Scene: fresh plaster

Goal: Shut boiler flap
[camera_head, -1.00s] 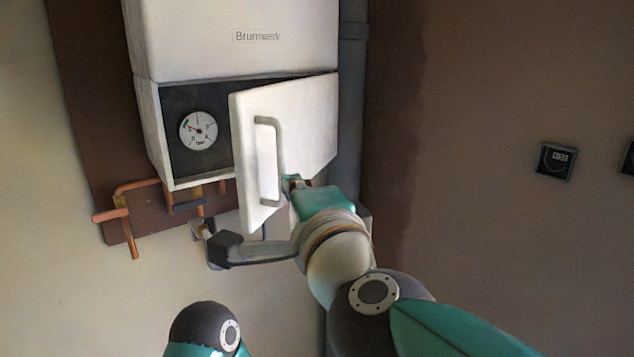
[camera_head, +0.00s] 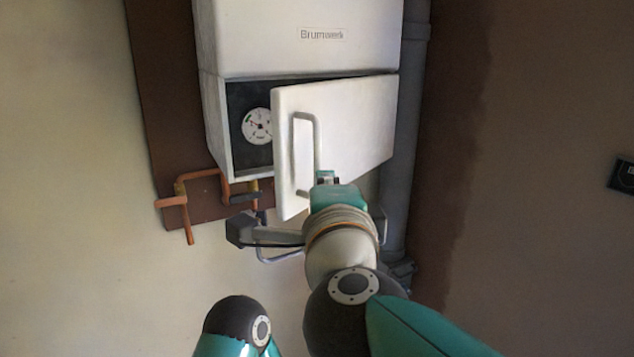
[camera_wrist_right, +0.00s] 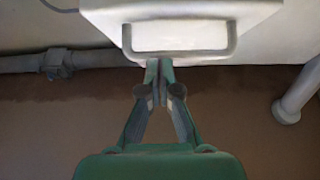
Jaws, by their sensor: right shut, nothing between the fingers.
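The white boiler (camera_head: 300,35) hangs on the wall, with its flap (camera_head: 355,125) partly open. The flap is joined at its right side and its free left edge stands out from the dark opening. A grey handle (camera_head: 317,140) is on the flap's face; the handle also shows in the right wrist view (camera_wrist_right: 180,55). My right gripper (camera_head: 326,178) is shut and empty at the handle's lower end. In the right wrist view the closed fingertips (camera_wrist_right: 160,66) lie at the handle's bar; whether they touch it or the flap, I cannot tell. My left gripper is out of view.
A round gauge (camera_head: 257,126) shows in the opening, partly covered by the flap's edge. Copper pipes (camera_head: 187,205) stick out below the boiler at the left. A grey vertical pipe (camera_head: 405,140) runs along its right side. The wall farther right is mostly clear.

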